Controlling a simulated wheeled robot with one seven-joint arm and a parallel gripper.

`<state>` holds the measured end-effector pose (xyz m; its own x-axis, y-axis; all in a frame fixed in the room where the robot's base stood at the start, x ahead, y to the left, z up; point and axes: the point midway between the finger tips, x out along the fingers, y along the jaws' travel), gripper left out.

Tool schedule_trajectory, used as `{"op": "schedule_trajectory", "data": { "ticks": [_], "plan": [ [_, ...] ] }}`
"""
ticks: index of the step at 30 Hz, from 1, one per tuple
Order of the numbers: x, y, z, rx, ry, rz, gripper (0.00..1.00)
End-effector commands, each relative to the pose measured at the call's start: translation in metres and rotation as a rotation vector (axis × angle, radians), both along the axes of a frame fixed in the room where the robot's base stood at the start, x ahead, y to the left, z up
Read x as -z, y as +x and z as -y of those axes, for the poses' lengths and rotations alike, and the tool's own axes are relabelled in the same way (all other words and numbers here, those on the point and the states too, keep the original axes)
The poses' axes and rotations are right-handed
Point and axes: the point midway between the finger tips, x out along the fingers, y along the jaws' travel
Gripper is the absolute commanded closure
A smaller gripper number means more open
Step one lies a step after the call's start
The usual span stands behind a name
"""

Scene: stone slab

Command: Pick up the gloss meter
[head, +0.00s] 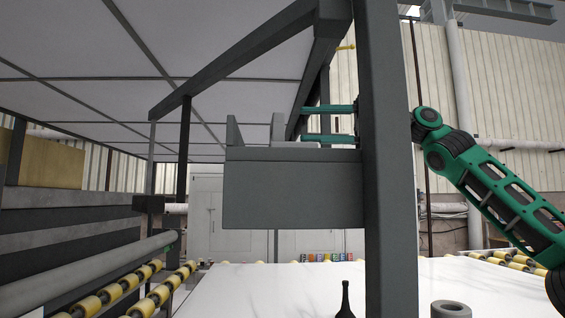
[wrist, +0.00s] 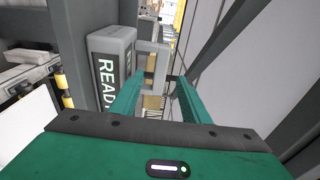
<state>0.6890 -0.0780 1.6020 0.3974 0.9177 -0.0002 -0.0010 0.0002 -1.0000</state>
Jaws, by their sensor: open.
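My gripper (head: 304,123) is open. In the head view its two green fingers reach left from behind a dark post, just above a grey box-shaped housing (head: 292,188). In the wrist view the fingers (wrist: 160,78) are spread, with a light grey block (wrist: 151,52) beyond them, slightly left. A larger grey box lettered "READ" (wrist: 107,68) stands beside the left finger. I cannot tell for certain which thing is the gloss meter; the light grey block may be it. No contact with the fingers is visible.
The dark post (head: 385,190) hides part of my gripper. A white slab (head: 255,290) lies below, with a dark bottle (head: 345,302) and a grey ring (head: 451,310) on it. Yellow rollers (head: 128,293) run along the left.

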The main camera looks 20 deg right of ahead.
Motion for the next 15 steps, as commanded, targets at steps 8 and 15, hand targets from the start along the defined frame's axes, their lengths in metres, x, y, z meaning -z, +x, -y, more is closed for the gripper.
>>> {"op": "schedule_trajectory", "data": {
  "ticks": [8,15],
  "plan": [
    [0.000,0.011,-0.026,-0.001,-0.001,0.000,0.58],
    [0.000,0.026,-0.049,-0.002,-0.003,-0.001,0.58]
  ]
}}
